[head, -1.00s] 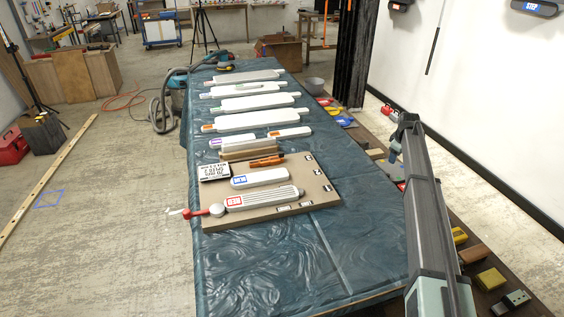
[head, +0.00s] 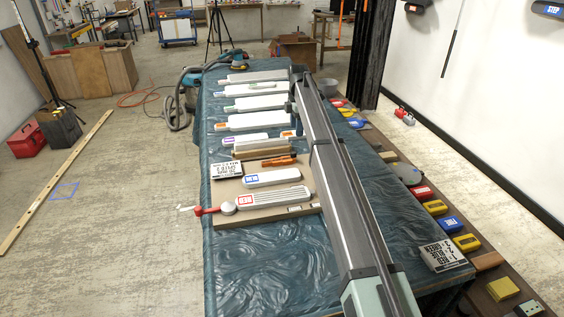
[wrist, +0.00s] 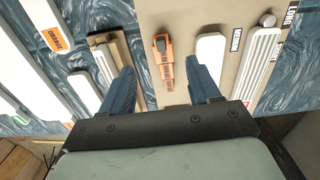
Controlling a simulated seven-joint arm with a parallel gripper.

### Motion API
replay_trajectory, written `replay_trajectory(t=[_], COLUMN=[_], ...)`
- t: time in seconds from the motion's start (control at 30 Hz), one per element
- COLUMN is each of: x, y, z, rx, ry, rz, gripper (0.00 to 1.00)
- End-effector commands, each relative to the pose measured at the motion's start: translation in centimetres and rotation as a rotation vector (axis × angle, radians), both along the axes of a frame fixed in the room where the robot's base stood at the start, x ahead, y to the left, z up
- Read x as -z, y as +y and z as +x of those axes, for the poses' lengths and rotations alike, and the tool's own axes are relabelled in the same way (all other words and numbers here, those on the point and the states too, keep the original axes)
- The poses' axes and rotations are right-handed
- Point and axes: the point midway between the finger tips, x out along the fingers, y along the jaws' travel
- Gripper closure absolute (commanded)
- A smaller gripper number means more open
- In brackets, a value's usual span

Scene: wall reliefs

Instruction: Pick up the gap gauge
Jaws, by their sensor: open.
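The gap gauge, which I take to be the orange stepped piece (head: 279,161), lies on the tan board (head: 262,218) on the blue-covered table. In the wrist view the orange gauge (wrist: 164,60) lies between and beyond my fingers, long side roughly in line with them. My gripper (wrist: 163,72) is open and empty, its two blue fingers on either side of the gauge in the picture. The gap in height between fingers and gauge cannot be told. In the head view my arm reaches over the table, and the fingers cannot be made out clearly.
White labelled bars, one marked blue (head: 272,177) and one marked red (head: 275,197), lie on the board near the gauge. A white card (head: 227,170) and brown blocks (head: 262,147) are close by. More white bars (head: 255,104) line the far table.

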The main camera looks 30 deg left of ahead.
Motion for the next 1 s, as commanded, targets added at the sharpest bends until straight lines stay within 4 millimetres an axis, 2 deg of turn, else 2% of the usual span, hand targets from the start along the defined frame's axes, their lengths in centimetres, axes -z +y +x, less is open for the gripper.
replay_trajectory(t=[0.17, 0.5, 0.83, 1.0], x=[1.6, 7.2, 9.2, 11.2], y=[0.0, 0.0, 0.1, 0.2], z=[-0.1, -0.1, -0.1, -0.4], rx=[-0.001, 0.001, 0.002, 0.002], ry=[0.002, 0.001, 0.000, 0.001], rz=[-0.001, -0.001, 0.000, -0.001], gripper=[0.38, 0.38, 0.38, 0.38])
